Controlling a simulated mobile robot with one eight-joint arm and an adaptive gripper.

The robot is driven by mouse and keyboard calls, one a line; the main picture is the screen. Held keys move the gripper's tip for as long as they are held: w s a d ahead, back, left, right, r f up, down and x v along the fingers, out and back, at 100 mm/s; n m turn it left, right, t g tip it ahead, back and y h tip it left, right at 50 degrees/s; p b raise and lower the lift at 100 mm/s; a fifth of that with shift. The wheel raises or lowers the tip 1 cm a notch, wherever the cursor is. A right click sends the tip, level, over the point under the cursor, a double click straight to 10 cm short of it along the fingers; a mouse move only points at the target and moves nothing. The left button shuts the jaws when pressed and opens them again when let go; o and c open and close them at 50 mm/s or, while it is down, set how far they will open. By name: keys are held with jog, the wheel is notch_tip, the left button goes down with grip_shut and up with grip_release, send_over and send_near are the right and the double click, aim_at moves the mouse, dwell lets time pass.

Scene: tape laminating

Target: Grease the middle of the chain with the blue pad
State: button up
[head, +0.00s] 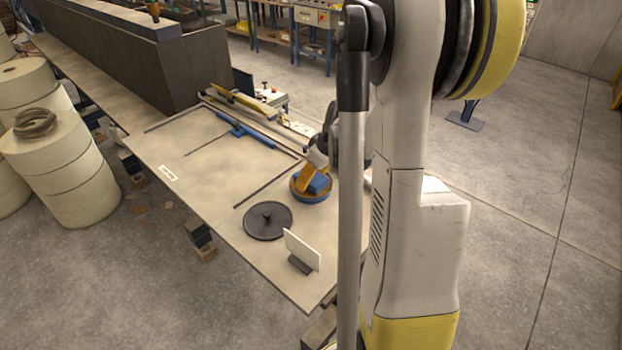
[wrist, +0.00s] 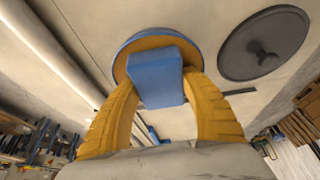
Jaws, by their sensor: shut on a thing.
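My gripper (head: 311,178), with orange fingers, is shut on the blue pad (head: 320,184) near the right edge of the table. The wrist view shows the block-shaped pad (wrist: 157,76) between both fingers. The pad is over a round blue-rimmed tin (head: 306,199) with orange-yellow contents, also seen in the wrist view (wrist: 128,47). I cannot tell whether the pad touches the contents. The chain cannot be made out clearly; a long rail assembly (head: 262,127) with blue and yellow parts runs along the table's far side.
A dark round lid with a knob (head: 268,220) lies beside the tin. A white card on a dark stand (head: 302,249) is near the table's front corner. Thin dark strips cross the tabletop (head: 190,160), which has bare room at left. A large dark box (head: 160,75) stands farther back.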

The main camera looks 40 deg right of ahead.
dwell(0.4)
jog(key=shift+r+p, duration=2.3)
jog(key=shift+r, duration=1.25)
jog(key=shift+f, duration=0.15)
